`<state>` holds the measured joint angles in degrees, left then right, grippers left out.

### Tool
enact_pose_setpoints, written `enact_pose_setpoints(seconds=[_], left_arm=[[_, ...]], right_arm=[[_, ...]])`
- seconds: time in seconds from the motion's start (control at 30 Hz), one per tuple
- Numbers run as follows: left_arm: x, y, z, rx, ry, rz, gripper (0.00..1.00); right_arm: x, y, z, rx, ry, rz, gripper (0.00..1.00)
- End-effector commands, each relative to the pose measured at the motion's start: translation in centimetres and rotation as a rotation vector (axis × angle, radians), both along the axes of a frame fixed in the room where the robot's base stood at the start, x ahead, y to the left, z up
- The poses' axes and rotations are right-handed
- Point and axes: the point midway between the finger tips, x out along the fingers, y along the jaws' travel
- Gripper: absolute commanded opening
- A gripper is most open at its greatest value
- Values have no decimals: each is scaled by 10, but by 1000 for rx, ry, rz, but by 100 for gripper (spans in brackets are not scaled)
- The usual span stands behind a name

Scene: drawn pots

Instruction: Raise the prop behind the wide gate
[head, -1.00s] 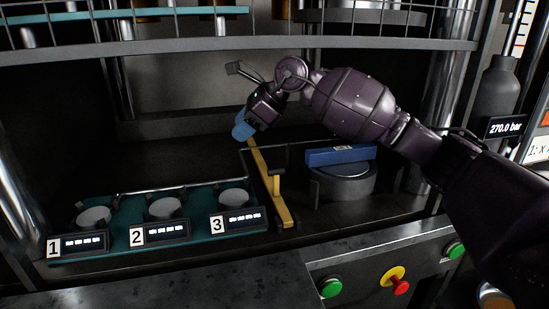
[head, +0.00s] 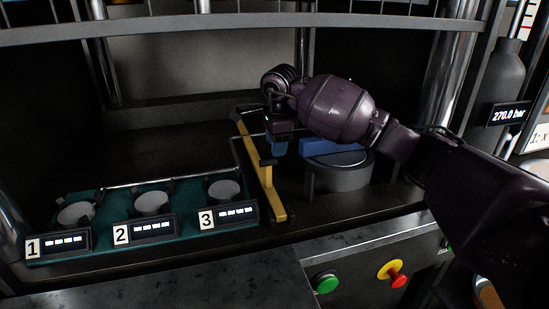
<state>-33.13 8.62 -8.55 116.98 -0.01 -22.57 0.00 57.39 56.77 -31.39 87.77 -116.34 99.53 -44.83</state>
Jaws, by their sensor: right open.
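The prop looks to be the yellow bar (head: 267,194), lying along the press bed right of the teal tray, with a short dark crosspiece near its middle. The wide gate looks to be the mesh guard (head: 230,28) across the top of the view, raised above the opening. My right gripper (head: 278,148) is open, its blue fingertips just right of the bar's upper half and above the bed. I cannot tell whether they touch the bar. The wrist hides part of the area behind. My left gripper is not in view.
A blue block (head: 328,147) lies on a round grey die (head: 342,177) close right of the gripper. The teal tray (head: 103,246) holds several round pieces with numbered displays. Green (head: 326,284) and red (head: 398,280) buttons sit on the front panel.

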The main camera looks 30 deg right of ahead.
Motion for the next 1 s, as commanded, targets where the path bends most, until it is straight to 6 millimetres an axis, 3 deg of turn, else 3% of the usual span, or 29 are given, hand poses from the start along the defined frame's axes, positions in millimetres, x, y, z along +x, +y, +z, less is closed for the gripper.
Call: enact_pose_setpoints(seconds=[0.1, 0.3, 0.73, 0.77, 1.0], left_arm=[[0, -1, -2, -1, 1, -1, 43], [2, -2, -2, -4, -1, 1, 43], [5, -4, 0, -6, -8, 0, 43], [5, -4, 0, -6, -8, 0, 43], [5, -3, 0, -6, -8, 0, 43]], right_arm=[[4, -1, -22, 2, 3, -1, 46], [8, -2, -43, 1, 1, -1, 46], [10, -2, -50, 0, -2, 0, 46], [10, -2, -50, 0, -2, 0, 45], [10, -2, -50, 1, -1, 0, 8]])
